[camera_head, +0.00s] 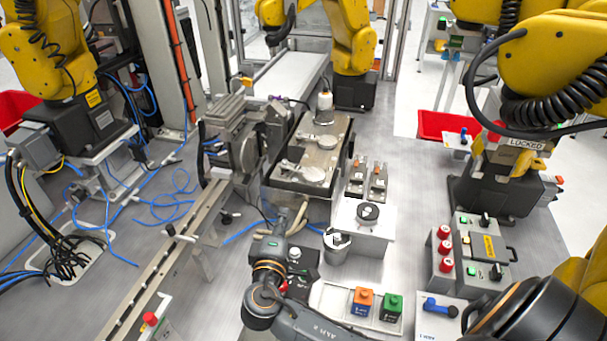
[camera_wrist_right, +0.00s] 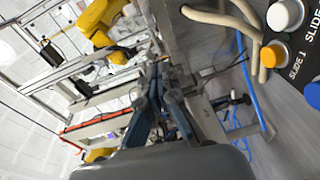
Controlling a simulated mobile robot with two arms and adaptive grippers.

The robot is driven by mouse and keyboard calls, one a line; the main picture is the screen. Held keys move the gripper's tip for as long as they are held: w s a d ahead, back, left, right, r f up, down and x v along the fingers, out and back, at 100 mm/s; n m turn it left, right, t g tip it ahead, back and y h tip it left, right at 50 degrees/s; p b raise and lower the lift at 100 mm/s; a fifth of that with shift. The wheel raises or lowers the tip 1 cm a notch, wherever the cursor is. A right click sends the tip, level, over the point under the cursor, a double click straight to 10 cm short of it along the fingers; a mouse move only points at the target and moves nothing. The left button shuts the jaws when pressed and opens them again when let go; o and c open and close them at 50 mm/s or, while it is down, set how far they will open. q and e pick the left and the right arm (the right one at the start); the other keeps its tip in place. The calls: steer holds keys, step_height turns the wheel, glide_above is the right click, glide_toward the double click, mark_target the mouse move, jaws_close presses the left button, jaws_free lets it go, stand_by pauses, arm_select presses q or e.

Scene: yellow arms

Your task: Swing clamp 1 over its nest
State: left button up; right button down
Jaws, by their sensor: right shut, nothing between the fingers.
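A grey metal fixture (camera_head: 268,190) stands at the middle of the head view. On its top are two round pale nest-like discs, a near one (camera_head: 312,174) and a far one (camera_head: 327,142), with small metal arms beside them. I cannot tell which part is clamp 1. My right gripper (camera_head: 292,212) is in front of the fixture's near side, pointing toward it, above the button box. In the right wrist view its dark fingers (camera_wrist_right: 156,75) are together with nothing between them. No contact with a clamp can be made out. My left gripper is not in view.
A button box (camera_wrist_right: 300,45) marked SLIDE 1 is close beside my right gripper. Two small orange-tipped clamp-like levers (camera_head: 367,178) stand right of the fixture. A metal cup (camera_head: 337,247), orange block (camera_head: 361,301) and green block (camera_head: 391,306) are nearby. A rail (camera_head: 170,260) runs at left.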

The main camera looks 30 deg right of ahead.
mark_target(307, 180)
steer(key=p+x, duration=0.1)
steer(key=x, duration=0.2)
steer(key=s+d+p+x, duration=0.1)
steer(key=p+x, duration=0.1)
steer(key=x, duration=0.2)
steer(key=d+r+p+x, duration=0.1)
steer(key=p+x, duration=0.1)
steer(key=x, duration=0.1)
steer(key=shift+d, duration=0.2)
steer(key=shift+d+f, duration=0.15)
steer(key=shift+d, duration=0.2)
steer(key=shift+f, duration=0.1)
steer(key=shift+d+f+b, duration=0.2)
steer(key=shift+d+b, duration=0.35)
steer(key=shift+b, duration=0.2)
steer(key=shift+d, duration=0.25)
steer(key=shift+d+r, duration=0.1)
steer(key=shift+r, duration=0.1)
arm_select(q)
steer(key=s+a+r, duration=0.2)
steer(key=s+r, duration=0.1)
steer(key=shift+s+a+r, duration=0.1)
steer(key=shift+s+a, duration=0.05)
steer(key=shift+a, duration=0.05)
